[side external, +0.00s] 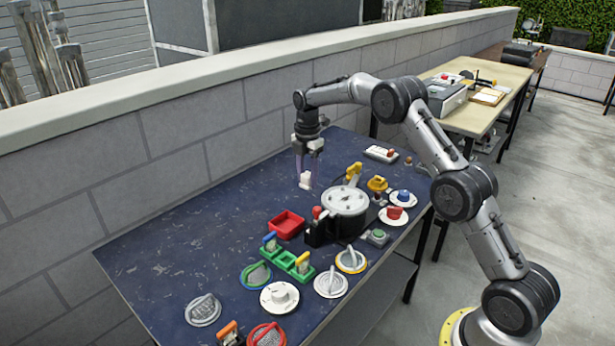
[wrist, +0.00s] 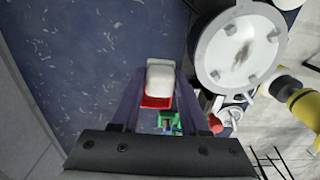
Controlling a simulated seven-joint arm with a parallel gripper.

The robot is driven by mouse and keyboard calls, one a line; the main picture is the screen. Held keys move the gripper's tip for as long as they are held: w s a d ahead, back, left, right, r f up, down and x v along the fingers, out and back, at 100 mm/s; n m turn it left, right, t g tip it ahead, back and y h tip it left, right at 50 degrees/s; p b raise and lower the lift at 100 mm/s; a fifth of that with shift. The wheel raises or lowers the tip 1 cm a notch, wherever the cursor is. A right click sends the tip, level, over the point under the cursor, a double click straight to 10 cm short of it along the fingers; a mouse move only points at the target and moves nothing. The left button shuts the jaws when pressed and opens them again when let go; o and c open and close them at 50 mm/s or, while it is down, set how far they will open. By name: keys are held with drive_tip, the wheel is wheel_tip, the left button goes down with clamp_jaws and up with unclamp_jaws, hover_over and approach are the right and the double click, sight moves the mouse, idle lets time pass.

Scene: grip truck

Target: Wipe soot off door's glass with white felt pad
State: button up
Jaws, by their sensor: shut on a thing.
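My gripper (side external: 307,176) points down over the back part of the blue table, shut on a white felt pad (side external: 305,182). In the wrist view the pad (wrist: 160,76) sits between the two fingers. The round door (side external: 346,199) with a grey metal rim lies face up on a black drum-like body, to the right of and nearer the camera than my gripper. In the wrist view the door (wrist: 207,68) is at upper right. Its pale glass shows a dark soot smudge (wrist: 242,57) near the middle. The pad is apart from the glass.
A red tray (side external: 286,225) is left of the drum, and a green rack (side external: 287,263) is in front of it. A yellow-handled part (side external: 354,171) rises behind the door. Several round lids and discs lie along the front. The table's left side (side external: 180,250) is mostly clear.

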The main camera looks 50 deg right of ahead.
drive_tip(key=shift+s+r+m, duration=0.25)
drive_tip(key=shift+r+m, duration=0.05)
drive_tip(key=shift+m, duration=0.2)
clamp_jaws()
drive_tip(key=s+r+m, duration=0.6)
drive_tip(key=s+m, duration=0.3)
drive_tip(key=m, duration=0.8)
hover_over(338, 205)
drive_tip(key=shift+d+f, duration=0.1)
drive_tip(key=shift+f, duration=2.75)
drive_tip(key=shift+d+f, duration=0.6)
drive_tip(key=shift+f, duration=0.35)
drive_tip(key=shift+d, duration=2.75)
drive_tip(key=shift+a, duration=3.35)
wheel_tip(338, 205, up, 8)
drive_tip(key=shift+r, duration=0.15)
